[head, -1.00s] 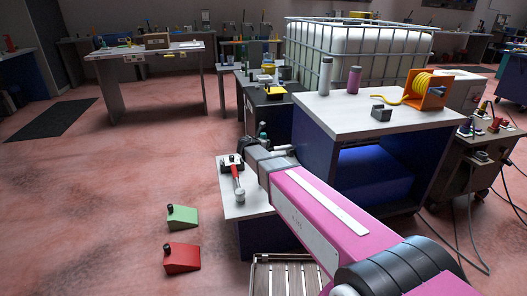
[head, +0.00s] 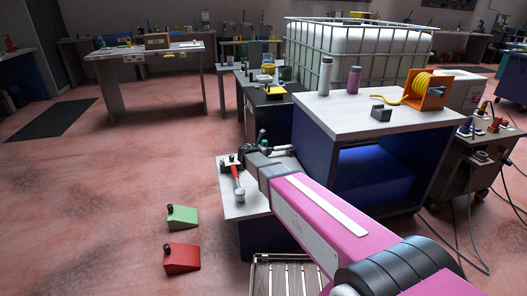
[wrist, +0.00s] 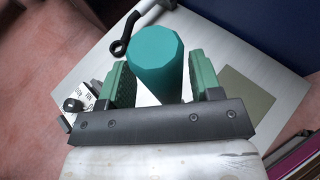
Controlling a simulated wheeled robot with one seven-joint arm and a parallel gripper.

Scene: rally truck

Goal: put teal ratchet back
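A thick faceted teal handle (wrist: 160,62), which I take to be the ratchet's, stands between the two green fingers of my gripper (wrist: 160,80) in the wrist view. The fingers lie close along both sides; whether both press on it I cannot tell. Its lower end is hidden. In the head view my gripper (head: 253,155) is over the low white-topped table (head: 240,209), and a small teal piece (head: 262,134) shows just behind it.
A red-handled tool (head: 237,178) lies on the low table's left part. A taller blue bench (head: 310,118) stands close on the right, with two bottles and an orange reel (head: 427,90). Green (head: 182,216) and red (head: 182,258) wedges sit on the floor.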

